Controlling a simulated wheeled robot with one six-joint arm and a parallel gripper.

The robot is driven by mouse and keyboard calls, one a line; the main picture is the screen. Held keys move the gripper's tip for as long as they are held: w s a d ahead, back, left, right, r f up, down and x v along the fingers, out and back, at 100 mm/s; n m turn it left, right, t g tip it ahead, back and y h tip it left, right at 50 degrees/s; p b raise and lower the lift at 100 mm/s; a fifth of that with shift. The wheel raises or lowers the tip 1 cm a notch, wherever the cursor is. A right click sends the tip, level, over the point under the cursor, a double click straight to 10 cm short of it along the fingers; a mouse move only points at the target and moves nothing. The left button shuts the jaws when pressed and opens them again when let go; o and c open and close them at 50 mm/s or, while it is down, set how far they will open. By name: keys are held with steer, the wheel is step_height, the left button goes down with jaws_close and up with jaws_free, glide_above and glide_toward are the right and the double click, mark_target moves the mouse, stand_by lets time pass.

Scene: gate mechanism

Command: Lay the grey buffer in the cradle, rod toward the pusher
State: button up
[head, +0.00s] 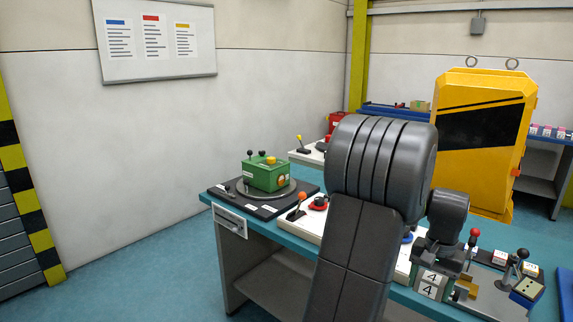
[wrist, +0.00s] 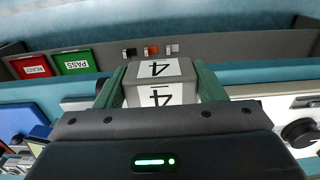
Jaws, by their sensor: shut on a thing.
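The grey buffer (head: 431,285) is a grey block with white labels marked 4. It is held between the green-sided fingers of my gripper (head: 438,266), over the right part of the teal bench. In the wrist view the grey buffer (wrist: 160,72) fills the gap between the fingers of my gripper (wrist: 158,88), which is shut on it. A small round part beside the block at its right may be its rod; I cannot tell. A grey metal plate (head: 490,301) lies just right of the block. I cannot make out the cradle or the pusher for certain.
A red-knobbed lever (head: 473,236), a black-handled lever (head: 520,256) and a yellow-topped box (head: 528,288) stand close at the right. A green box (head: 266,173) sits at the bench's left end. In the wrist view, red (wrist: 32,68) and green (wrist: 76,62) panels show beyond.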

steer(key=w+a+f+n, duration=0.3)
steer(key=w+a+f, duration=0.2)
steer(key=a, duration=0.6)
steer(key=w+a+f+n, duration=0.2)
steer(key=w+a+f, duration=0.35)
steer(key=a, duration=0.65)
steer(key=w+a+f+n, duration=0.3)
steer(key=w+a+f, duration=0.25)
steer(key=a, duration=0.55)
steer(key=s+f, duration=0.5)
steer(key=shift+f, duration=0.3)
steer(key=shift+w, duration=0.1)
